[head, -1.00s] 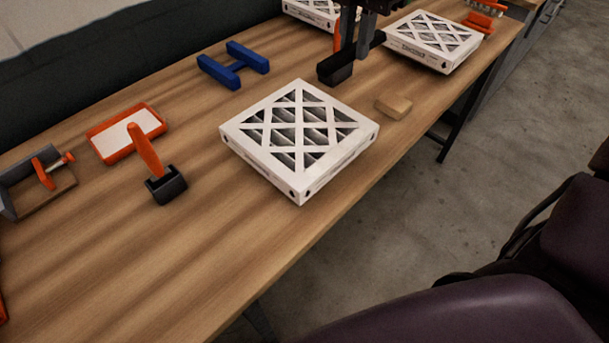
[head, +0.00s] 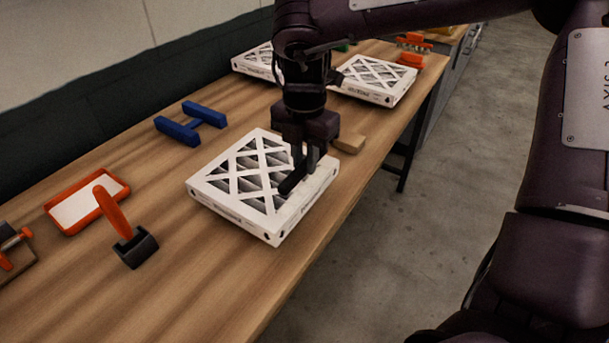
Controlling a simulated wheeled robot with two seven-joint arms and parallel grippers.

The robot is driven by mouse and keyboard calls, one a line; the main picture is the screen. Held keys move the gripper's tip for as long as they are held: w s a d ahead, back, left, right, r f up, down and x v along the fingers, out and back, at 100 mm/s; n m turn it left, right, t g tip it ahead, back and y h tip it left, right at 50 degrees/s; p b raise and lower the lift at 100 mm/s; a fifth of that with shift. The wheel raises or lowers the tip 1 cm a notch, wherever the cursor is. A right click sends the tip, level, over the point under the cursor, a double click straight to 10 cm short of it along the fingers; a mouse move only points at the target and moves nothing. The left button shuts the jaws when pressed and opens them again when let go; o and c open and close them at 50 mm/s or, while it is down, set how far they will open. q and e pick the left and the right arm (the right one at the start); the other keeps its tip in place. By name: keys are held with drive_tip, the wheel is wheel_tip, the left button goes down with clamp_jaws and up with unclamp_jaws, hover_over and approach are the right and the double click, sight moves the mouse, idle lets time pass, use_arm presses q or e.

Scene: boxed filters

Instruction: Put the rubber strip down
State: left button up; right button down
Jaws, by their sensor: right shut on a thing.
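My right gripper (head: 307,162) comes down from above with its fingers pointing at the near filter box. It is shut on a short black strip (head: 290,184), which looks like the rubber strip. The strip is over the right part of the white boxed filter (head: 225,207), which has a lattice top and lies flat on the bench. I cannot tell whether the strip touches the box. My gripper and wrist hide part of the strip and the box's far corner. My left gripper is not in view.
Two more boxed filters (head: 374,79) (head: 252,66) lie further back on the wooden bench (head: 130,295). A tan block (head: 350,143) is beside my wrist. A blue H-shaped piece (head: 180,131), an orange-rimmed tray (head: 75,213) and an orange-handled black tool (head: 136,249) are at left.

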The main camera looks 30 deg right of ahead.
sight(304, 164)
wheel_tip(304, 164, down, 4)
drive_tip(key=shift+f, duration=0.4)
drive_tip(key=shift+f, duration=0.1)
drive_tip(key=c, duration=1.3)
unclamp_jaws()
drive_tip(key=shift+c, duration=0.2)
